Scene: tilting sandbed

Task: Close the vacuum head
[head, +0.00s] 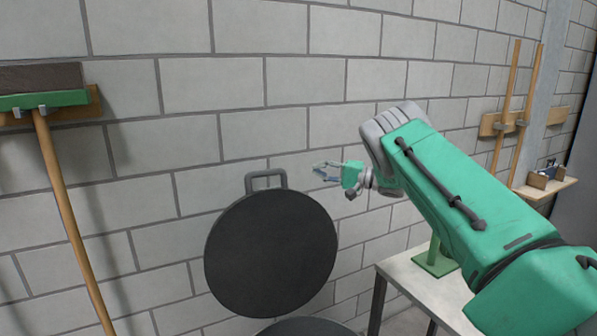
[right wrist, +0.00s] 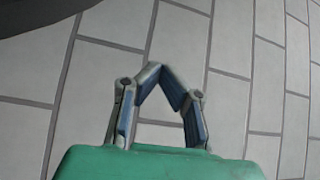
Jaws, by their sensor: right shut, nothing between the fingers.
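The vacuum head's round dark lid (head: 270,252) stands raised, its face toward me, in the lower middle of the head view. A grey loop handle (head: 266,180) sticks up from its top edge. Part of a dark round body (head: 305,327) shows below it at the bottom edge. My right gripper (head: 318,171) is up and to the right of the handle, apart from it, with the wall behind. In the right wrist view its fingertips (right wrist: 156,70) meet, with nothing between them. A dark curved edge (right wrist: 40,15) shows at upper left there. My left gripper is not in view.
A grey block wall (head: 300,80) runs behind everything. A broom (head: 60,190) hangs at the left. A pale table (head: 425,290) with a green stand (head: 435,262) is at lower right. Wooden handles (head: 505,110) and a small shelf (head: 548,185) are at far right.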

